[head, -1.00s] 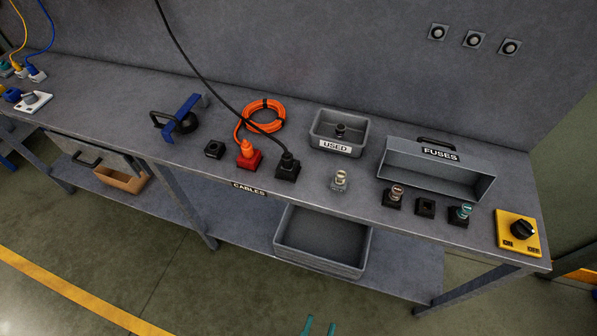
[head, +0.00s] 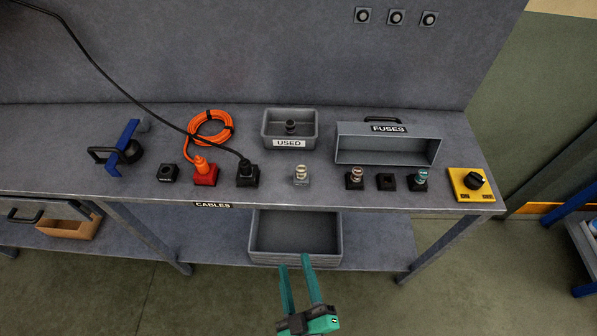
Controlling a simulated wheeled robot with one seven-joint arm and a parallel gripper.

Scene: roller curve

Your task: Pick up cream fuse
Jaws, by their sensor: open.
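The cream fuse (head: 301,174) stands upright near the front edge of the workbench, in front of the grey USED bin (head: 289,142). My gripper (head: 305,263) shows at the bottom of the head view with two teal fingers apart and nothing between them. It is below the fuse in the picture, in front of the bench and clear of it.
A brownish fuse (head: 355,178), an empty black socket (head: 386,182) and a teal fuse (head: 418,179) stand right of the cream fuse. A black plug (head: 247,173) is to its left. The FUSES box (head: 400,150) is behind. A grey tray (head: 296,236) sits on the lower shelf.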

